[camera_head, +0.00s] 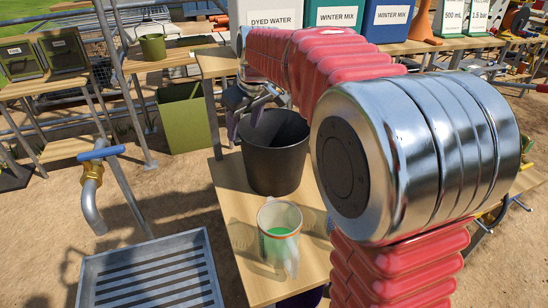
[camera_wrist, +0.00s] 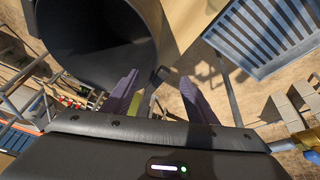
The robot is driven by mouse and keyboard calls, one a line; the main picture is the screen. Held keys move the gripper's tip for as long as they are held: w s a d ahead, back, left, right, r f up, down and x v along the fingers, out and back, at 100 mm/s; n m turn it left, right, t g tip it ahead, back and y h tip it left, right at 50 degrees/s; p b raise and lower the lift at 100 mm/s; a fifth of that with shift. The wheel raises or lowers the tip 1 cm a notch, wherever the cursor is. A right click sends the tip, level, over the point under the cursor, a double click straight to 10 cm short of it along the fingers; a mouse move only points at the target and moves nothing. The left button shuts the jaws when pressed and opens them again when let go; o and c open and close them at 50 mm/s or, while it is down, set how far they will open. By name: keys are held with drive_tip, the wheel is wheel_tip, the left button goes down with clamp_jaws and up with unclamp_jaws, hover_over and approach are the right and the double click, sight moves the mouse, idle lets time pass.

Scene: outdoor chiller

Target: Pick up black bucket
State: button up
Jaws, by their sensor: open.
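The black bucket (camera_head: 272,160) stands upright on a wooden table (camera_head: 240,235). In the wrist view the bucket (camera_wrist: 95,45) fills the upper left, with its dark opening facing the camera. My gripper (camera_head: 246,116) is at the bucket's far left rim in the head view. Its two purple fingers are spread apart in the wrist view (camera_wrist: 158,97), close to the rim. A small dark part, perhaps a handle mount, shows between the fingertips. I cannot tell whether either finger touches the bucket.
A metal grated basin (camera_head: 150,275) and blue-handled tap (camera_head: 95,175) are at left. A green bin (camera_head: 183,120) stands behind. Labelled containers (camera_head: 330,16) line the back.

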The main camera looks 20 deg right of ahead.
sight(240, 140)
drive_tip(key=shift+a+x, duration=0.1)
drive_tip(key=shift+x, duration=1.2)
drive_tip(key=shift+a+x, duration=0.15)
drive_tip(key=shift+x, duration=1.15)
drive_tip(key=shift+r, duration=0.1)
drive_tip(key=shift+c, duration=0.6)
drive_tip(key=shift+d, duration=0.1)
clamp_jaws()
